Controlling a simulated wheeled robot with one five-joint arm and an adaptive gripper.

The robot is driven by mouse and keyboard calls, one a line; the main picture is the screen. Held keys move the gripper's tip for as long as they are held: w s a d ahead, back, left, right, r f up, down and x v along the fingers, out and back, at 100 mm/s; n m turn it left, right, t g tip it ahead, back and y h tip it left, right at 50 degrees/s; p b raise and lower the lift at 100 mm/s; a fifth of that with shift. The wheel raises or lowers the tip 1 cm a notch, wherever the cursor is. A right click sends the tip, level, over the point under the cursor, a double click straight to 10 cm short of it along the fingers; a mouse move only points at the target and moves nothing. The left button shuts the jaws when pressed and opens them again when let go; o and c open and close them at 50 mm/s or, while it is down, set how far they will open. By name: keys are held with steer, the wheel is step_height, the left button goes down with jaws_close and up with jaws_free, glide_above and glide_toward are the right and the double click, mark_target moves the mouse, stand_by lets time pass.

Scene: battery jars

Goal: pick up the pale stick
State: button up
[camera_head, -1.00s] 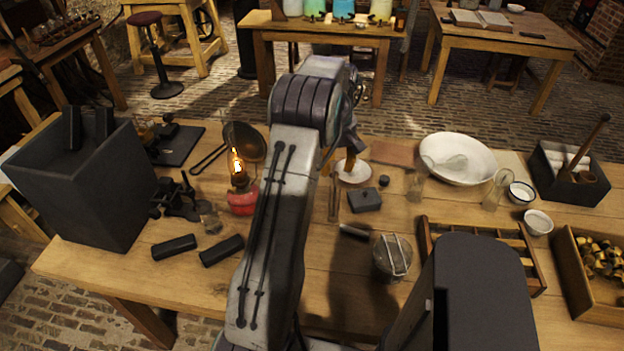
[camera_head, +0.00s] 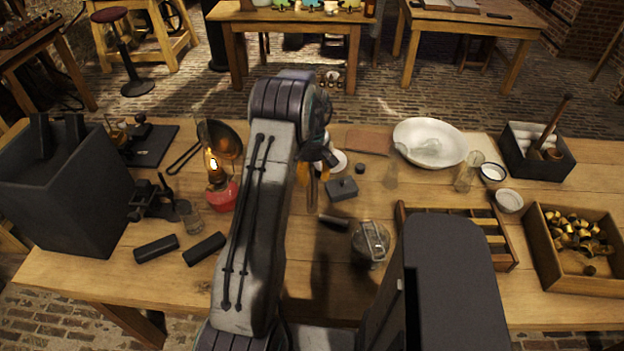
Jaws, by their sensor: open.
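My gripper (camera_head: 315,168) hangs at the end of my raised arm above the middle of the table, its orange-tipped fingers partly hidden by the arm. It is open, and I see nothing between its fingers. A slim upright brownish thing (camera_head: 312,192) shows just below it; I cannot tell whether they touch. No single pale stick stands out clearly. Several white rolls (camera_head: 527,139) lie in a dark box (camera_head: 540,171) at the right, well away from my gripper, with a brown wooden handle (camera_head: 556,118) sticking up.
A lit oil lamp (camera_head: 220,190) stands left of my arm. A small dark lidded block (camera_head: 342,189), a glass jar (camera_head: 369,245) and a white bowl (camera_head: 430,142) are to the right. A slatted wooden tray (camera_head: 505,262) and a box of brass pieces (camera_head: 574,273) lie near the front right.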

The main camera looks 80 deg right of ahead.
steer(key=shift+c, duration=0.2)
jaws_close()
stand_by(0.6)
